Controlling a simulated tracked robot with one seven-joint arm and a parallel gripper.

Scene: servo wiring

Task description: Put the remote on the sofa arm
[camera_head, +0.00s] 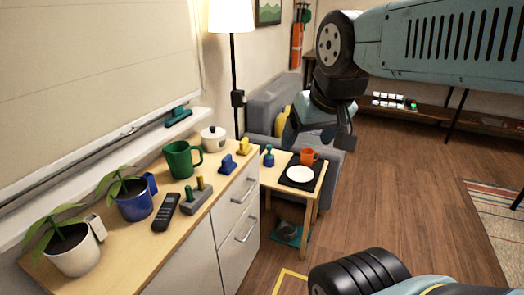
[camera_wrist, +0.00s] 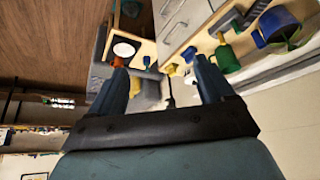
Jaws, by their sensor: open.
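The black remote (camera_head: 166,211) lies on the wooden cabinet top, between the blue mug and a grey block with pegs. The grey sofa (camera_head: 268,103) stands beyond the cabinet, against the back wall, with a yellow cushion on it. The near sofa arm (camera_head: 318,166) is partly hidden behind the side table and my arm. My gripper (camera_head: 342,130) hangs from my arm at upper right, in front of the sofa, well away from the remote. In the wrist view its two fingers (camera_wrist: 163,88) are apart with nothing held between them.
The cabinet (camera_head: 225,205) also carries potted plants, a green mug (camera_head: 182,159), a white pot (camera_head: 213,139) and yellow-and-blue pieces. A side table (camera_head: 310,185) with a white plate and orange mug stands beside it. A lamp (camera_head: 232,60) rises behind. Wooden floor is open at right.

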